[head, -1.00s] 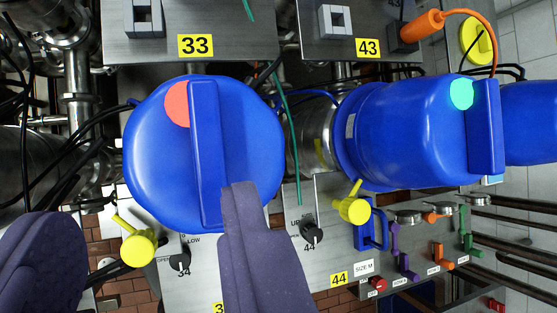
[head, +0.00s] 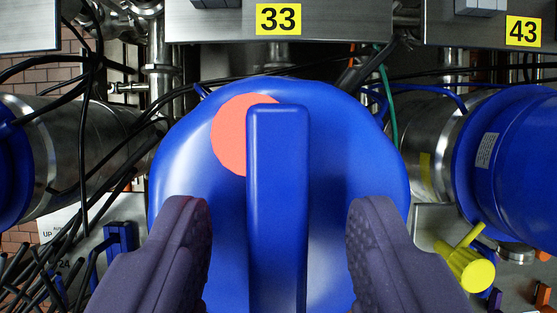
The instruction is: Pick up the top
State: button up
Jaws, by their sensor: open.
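The blue top (head: 340,150) fills the middle of the head view. It is a rounded cap with a raised straight handle bar (head: 277,200) across it and a round coral-red spot (head: 232,135) at the upper left of the bar. My gripper (head: 277,225) is open, with one dark purple finger on each side of the bar. Both fingers appear apart from the bar, with blue surface showing between. The lower end of the bar runs out of the picture.
Another blue cap (head: 515,165) lies to the right, with a yellow handle (head: 465,262) below it. Part of a blue cap (head: 12,175) shows at the left edge. Black cables (head: 85,140) run at the left.

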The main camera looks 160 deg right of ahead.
grip_shut()
jog(key=shift+r, duration=0.1)
dwell(1.2)
